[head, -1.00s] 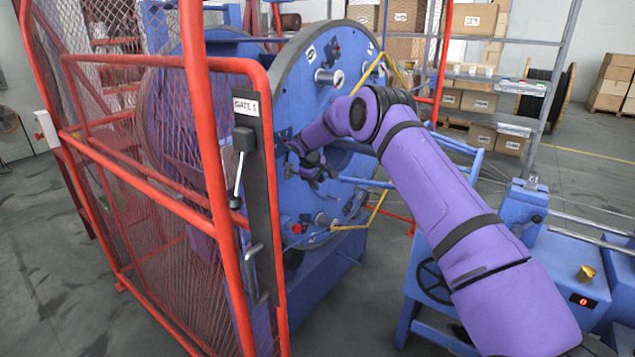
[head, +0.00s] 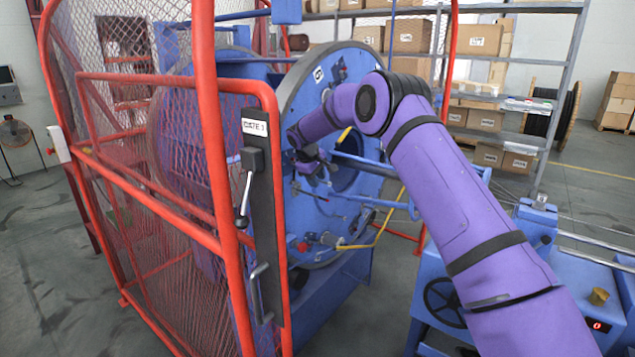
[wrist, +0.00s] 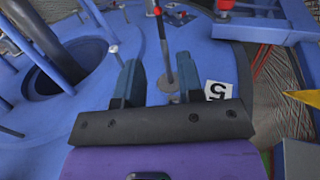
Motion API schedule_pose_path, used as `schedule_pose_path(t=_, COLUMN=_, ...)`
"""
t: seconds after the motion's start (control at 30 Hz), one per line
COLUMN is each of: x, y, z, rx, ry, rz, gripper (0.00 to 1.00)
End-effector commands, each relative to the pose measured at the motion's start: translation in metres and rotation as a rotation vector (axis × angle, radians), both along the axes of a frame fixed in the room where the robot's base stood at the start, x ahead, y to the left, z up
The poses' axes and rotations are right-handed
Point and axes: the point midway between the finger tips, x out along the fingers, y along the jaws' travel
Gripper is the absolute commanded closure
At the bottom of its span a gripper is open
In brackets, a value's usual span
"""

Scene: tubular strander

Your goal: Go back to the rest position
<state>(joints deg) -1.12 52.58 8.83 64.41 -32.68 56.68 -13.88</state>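My gripper (head: 316,167) is at the end of my purple arm, in front of the face of the large blue strander disc (head: 300,110). In the wrist view my gripper (wrist: 158,65) has its two dark blue fingers spread apart, with nothing held between them. A thin metal rod (wrist: 164,45) with a red part shows beyond the fingers, above a blue surface. A white label (wrist: 218,90) lies to the right of the fingers. How far the fingertips are from the blue surface is hard to tell.
The red mesh guard (head: 150,200) with its gate handle (head: 245,195) stands left of my arm. A blue machine stand with a handwheel (head: 445,302) is at the lower right. Shelves with boxes (head: 482,40) stand behind. A round opening (wrist: 75,65) shows in the wrist view.

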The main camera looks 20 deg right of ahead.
Motion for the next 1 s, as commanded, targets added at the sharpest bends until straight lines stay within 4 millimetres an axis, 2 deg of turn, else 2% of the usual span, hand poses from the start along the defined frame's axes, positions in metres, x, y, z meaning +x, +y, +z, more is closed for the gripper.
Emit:
schedule_pose_path(t=0.23, x=-0.002, y=0.000, z=0.006, rx=0.002, ry=-0.004, rz=-0.003, gripper=0.65)
schedule_pose_path(t=0.37, x=-0.014, y=0.000, z=0.033, rx=0.013, ry=-0.018, rz=-0.015, gripper=0.65)
schedule_pose_path(t=0.67, x=-0.083, y=-0.002, z=0.130, rx=0.064, ry=-0.069, rz=-0.079, gripper=0.65)
schedule_pose_path(t=0.8, x=-0.122, y=-0.004, z=0.169, rx=0.092, ry=-0.093, rz=-0.113, gripper=0.65)
schedule_pose_path(t=1.0, x=-0.184, y=-0.008, z=0.216, rx=0.132, ry=-0.128, rz=-0.166, gripper=0.65)
